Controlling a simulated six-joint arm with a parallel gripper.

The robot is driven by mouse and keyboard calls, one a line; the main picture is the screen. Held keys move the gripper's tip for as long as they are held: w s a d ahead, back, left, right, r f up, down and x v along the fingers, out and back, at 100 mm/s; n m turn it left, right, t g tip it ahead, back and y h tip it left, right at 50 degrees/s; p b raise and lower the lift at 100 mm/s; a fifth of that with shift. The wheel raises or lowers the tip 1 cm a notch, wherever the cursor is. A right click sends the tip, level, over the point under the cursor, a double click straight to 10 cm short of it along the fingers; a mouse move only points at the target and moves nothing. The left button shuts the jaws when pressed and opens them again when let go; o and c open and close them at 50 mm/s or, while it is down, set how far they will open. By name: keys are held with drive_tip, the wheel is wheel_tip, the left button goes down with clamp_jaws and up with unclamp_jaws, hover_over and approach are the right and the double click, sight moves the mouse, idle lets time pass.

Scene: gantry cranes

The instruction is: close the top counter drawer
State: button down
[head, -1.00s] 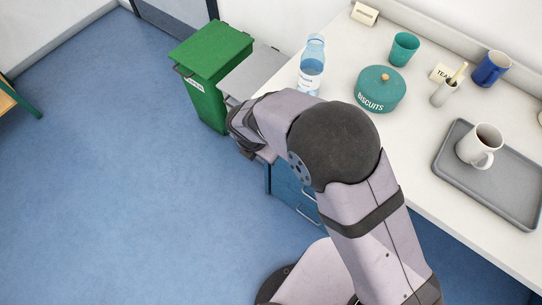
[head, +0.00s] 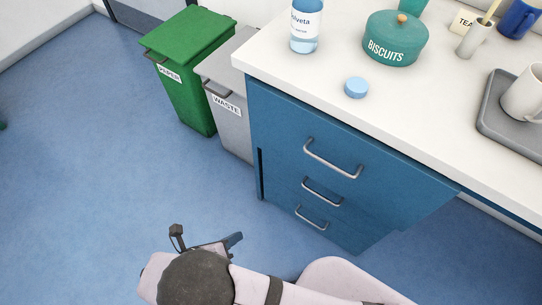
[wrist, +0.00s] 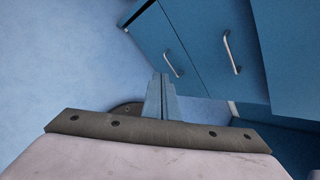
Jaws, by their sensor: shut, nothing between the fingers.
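The blue counter unit has a stack of drawers with metal handles. The top counter drawer (head: 300,128) is directly under the white worktop in the head view, and its handle (head: 332,160) is the highest. Its front looks close to flush under the worktop edge, but I cannot tell if a small gap is left. My gripper (head: 238,237) is low in front of the unit, apart from the drawers. In the wrist view its fingers (wrist: 160,78) are together and empty, below two drawer handles.
Lower drawer handles (head: 322,192) stick out below. A green paper bin (head: 205,75) and a grey waste bin (head: 228,105) stand left of the unit. A bottle (head: 304,30), a blue lid (head: 356,88) and a biscuit tin (head: 394,45) are on the worktop.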

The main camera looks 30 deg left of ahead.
sight(279, 135)
drive_tip(key=w+a+r+m+t, duration=0.1)
drive_tip(key=w+r+m+t, duration=0.3)
drive_tip(key=r, duration=0.5)
drive_tip(key=w+a+r+m+t+y, duration=0.1)
drive_tip(key=w+r+m+t, duration=0.3)
drive_tip(key=r, duration=0.5)
drive_tip(key=shift+a+r+m+t+p, duration=0.2)
drive_tip(key=shift+m+t+p, duration=0.1)
drive_tip(key=shift+m+t, duration=0.4)
drive_tip(key=shift+w, duration=0.1)
drive_tip(key=w+p, duration=0.1)
drive_tip(key=w, duration=1.3)
